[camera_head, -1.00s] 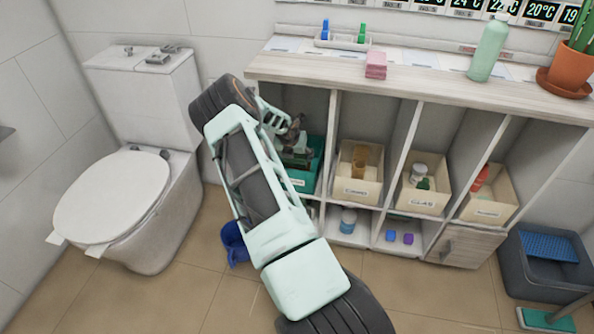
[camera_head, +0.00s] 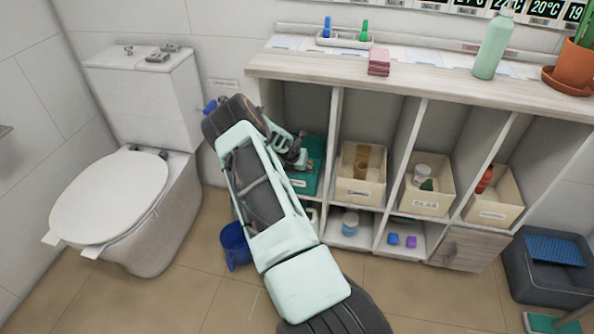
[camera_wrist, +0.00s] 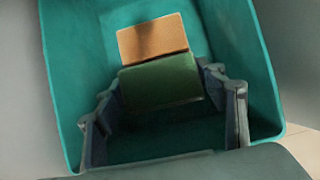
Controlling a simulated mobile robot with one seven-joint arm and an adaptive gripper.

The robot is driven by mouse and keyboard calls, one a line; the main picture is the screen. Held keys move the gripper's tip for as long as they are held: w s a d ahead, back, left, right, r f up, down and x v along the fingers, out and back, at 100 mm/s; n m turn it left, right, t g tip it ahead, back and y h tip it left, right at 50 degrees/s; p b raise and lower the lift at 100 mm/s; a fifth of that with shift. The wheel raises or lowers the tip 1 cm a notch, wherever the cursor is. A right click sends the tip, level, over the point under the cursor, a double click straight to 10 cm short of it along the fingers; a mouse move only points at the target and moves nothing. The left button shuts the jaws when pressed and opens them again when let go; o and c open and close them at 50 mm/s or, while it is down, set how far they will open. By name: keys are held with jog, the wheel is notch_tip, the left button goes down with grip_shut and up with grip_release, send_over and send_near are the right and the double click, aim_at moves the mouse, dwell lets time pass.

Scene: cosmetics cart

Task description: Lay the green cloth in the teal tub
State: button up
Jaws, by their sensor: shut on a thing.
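The teal tub (camera_head: 314,160) stands in the leftmost compartment of the shelf unit, and its walls (camera_wrist: 80,60) fill most of the wrist view. The green cloth (camera_wrist: 160,82) is a folded dark green block between the two fingers of my gripper (camera_wrist: 161,86). My gripper is shut on it, inside the tub's outline. A tan-orange folded piece (camera_wrist: 152,37) shows just beyond the cloth in the tub. I cannot tell whether the cloth touches it or the tub floor. In the head view my gripper (camera_head: 297,157) is at the tub, and the cloth is hard to make out.
Shelf dividers flank the tub. Cream bins (camera_head: 361,190) stand in the compartments to the right. The countertop holds a pink stack (camera_head: 379,62), a green bottle (camera_head: 493,47) and a potted plant (camera_head: 572,67). A toilet (camera_head: 110,195) is at left; a blue bucket (camera_head: 234,246) is on the floor.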

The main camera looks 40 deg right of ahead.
jog(key=shift+f, duration=0.3)
jog(key=o, duration=1)
jog(key=shift+r, duration=0.1)
jog(key=shift+r+p, duration=0.3)
jog(key=shift+r, duration=0.1)
jog(key=p+v, duration=0.3)
jog(key=v, duration=0.9)
jog(key=shift+r+p, duration=0.15)
jog(key=shift+p, duration=0.2)
jog(key=shift+r, duration=0.1)
